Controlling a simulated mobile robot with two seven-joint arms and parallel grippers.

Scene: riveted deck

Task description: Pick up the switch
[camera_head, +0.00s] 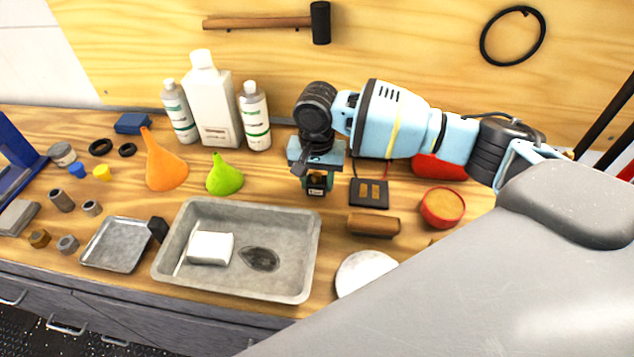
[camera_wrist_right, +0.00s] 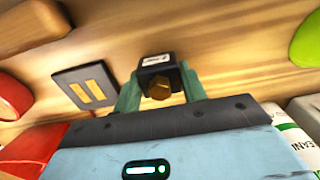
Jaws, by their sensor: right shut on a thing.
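The switch (camera_head: 317,187) is a small dark block with a white label, held between the fingers of my right gripper (camera_head: 316,178). In the right wrist view the switch (camera_wrist_right: 157,65) shows a black body and a brass hexagonal end, with a greenish finger on each side. My right gripper (camera_wrist_right: 160,88) is shut on it and points down over the wooden bench. Whether the switch touches the bench is hard to tell. My left gripper is not in view.
A grey metal tray (camera_head: 300,280) with a white block (camera_head: 211,248) lies front left of the gripper. A green funnel (camera_head: 226,178) and white bottles (camera_head: 212,105) stand left. A black plate (camera_head: 369,193), brown block (camera_head: 373,224) and red tin (camera_head: 442,208) lie right.

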